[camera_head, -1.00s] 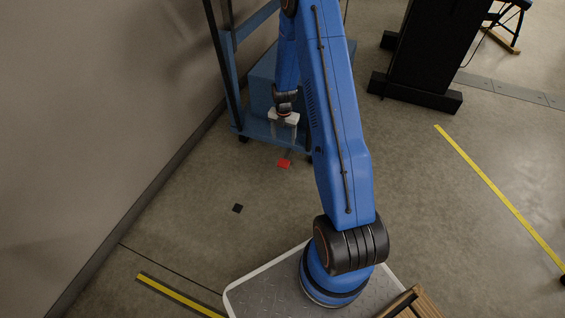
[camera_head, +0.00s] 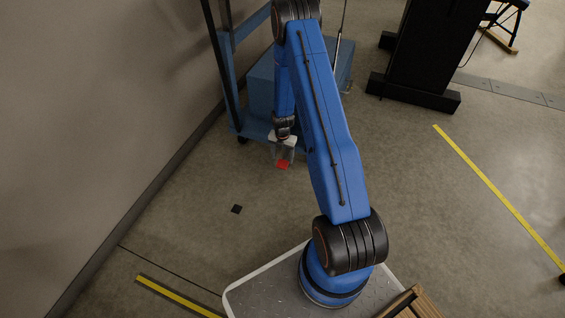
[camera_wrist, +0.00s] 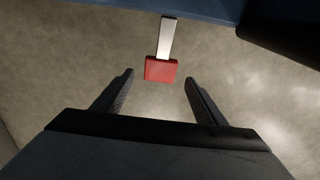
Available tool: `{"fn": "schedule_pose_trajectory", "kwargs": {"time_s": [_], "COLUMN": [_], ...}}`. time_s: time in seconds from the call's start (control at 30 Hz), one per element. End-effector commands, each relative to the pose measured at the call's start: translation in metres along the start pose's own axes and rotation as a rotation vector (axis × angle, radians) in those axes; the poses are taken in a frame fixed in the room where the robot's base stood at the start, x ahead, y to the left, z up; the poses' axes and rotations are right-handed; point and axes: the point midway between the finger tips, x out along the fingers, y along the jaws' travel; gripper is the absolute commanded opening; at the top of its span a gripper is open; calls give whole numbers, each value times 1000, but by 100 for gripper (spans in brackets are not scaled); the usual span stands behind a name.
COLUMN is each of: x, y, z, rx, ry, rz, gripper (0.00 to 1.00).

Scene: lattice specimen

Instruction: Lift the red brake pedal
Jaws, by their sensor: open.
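The red brake pedal (camera_head: 283,164) is a small red block. In the wrist view the red pedal (camera_wrist: 161,70) sits at the end of a pale metal bar, which runs up toward the blue frame. My gripper (camera_head: 283,160) is open in the head view, close around or just above the pedal. In the wrist view my gripper's two dark fingers (camera_wrist: 159,76) are apart, and the pedal shows between and a little beyond their tips. Nothing is between the finger pads. The exact height gap to the pedal cannot be told.
A blue wheeled cart (camera_head: 262,88) stands behind my gripper, beside the wall (camera_head: 100,110). A black stand (camera_head: 420,55) is at the upper right. A small black square (camera_head: 237,209) lies on the floor. The floor between the cart and my base is mostly clear.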

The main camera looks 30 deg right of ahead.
Motion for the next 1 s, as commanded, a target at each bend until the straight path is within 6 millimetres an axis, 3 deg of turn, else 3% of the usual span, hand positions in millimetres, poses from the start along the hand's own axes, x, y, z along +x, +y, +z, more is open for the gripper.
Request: {"fn": "schedule_pose_trajectory", "kwargs": {"time_s": [0.3, 0.73, 0.9, 1.0], "x": [37, 43, 43, 43], "y": [0, 0, 0, 0], "z": [0, 0, 0, 0], "rx": [0, 0, 0, 0], "ry": [1, 0, 0, 0], "rz": [-1, 0, 0, 0], "gripper": [66, 66, 25, 6]}}
